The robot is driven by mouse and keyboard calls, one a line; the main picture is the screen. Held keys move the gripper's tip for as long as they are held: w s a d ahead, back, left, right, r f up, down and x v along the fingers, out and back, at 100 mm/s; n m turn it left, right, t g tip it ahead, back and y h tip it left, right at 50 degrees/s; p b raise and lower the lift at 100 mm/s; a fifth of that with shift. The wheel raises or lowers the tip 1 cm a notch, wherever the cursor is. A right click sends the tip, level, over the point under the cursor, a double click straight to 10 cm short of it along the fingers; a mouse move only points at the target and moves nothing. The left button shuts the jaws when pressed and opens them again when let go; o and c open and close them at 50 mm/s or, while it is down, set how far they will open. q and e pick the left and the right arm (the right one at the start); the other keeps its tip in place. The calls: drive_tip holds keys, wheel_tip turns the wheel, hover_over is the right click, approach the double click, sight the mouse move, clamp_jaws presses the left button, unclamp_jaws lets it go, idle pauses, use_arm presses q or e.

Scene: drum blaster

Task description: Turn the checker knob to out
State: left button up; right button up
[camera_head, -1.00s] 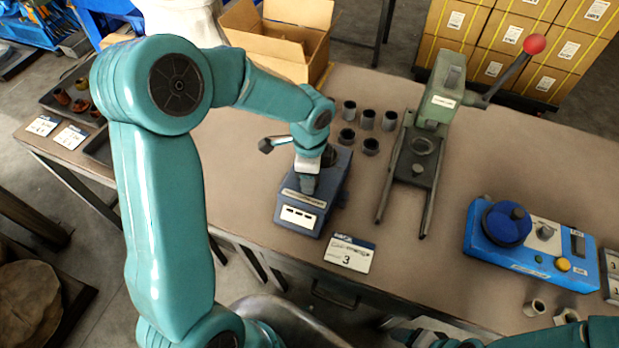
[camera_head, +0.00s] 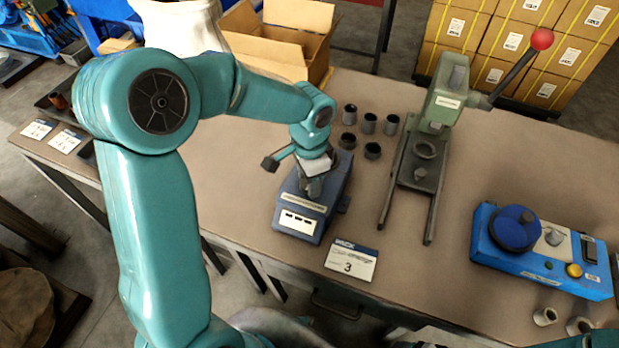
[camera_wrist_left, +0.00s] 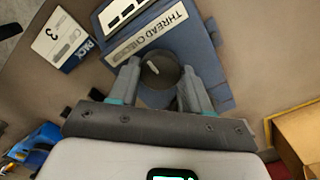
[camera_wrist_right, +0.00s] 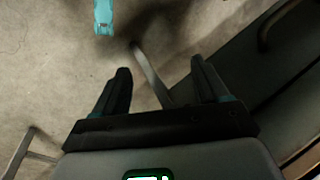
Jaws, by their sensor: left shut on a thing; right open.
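The blue-grey thread checker (camera_head: 300,219) stands on the bench at the middle left in the head view. Its label, partly covered, shows in the left wrist view (camera_wrist_left: 150,35). Its round dark knob (camera_wrist_left: 160,69) has a pale pointer mark aimed up and slightly left in that view. My left gripper (camera_head: 313,186) is over the checker, and in the left wrist view (camera_wrist_left: 163,72) its two fingers sit on either side of the knob, shut on it. My right gripper (camera_wrist_right: 160,72) is open and empty above the floor beside the bench.
Several dark cups (camera_head: 368,123) stand right of the checker, then a green press (camera_head: 443,105) with a red-tipped lever. A blue box (camera_head: 545,262) with a dial is at the right. A card marked 3 (camera_head: 351,261) lies in front. An open carton (camera_head: 280,35) stands behind.

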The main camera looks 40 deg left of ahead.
use_arm(q)
drive_tip(key=shift+w+r, duration=0.15)
drive_tip(key=o, duration=0.9)
drive_tip(key=shift+c, duration=0.2)
drive_tip(key=shift+o, duration=0.9)
wheel_tip(320, 180, up, 16)
drive_tip(key=p, duration=0.1)
drive_tip(key=shift+r, duration=0.15)
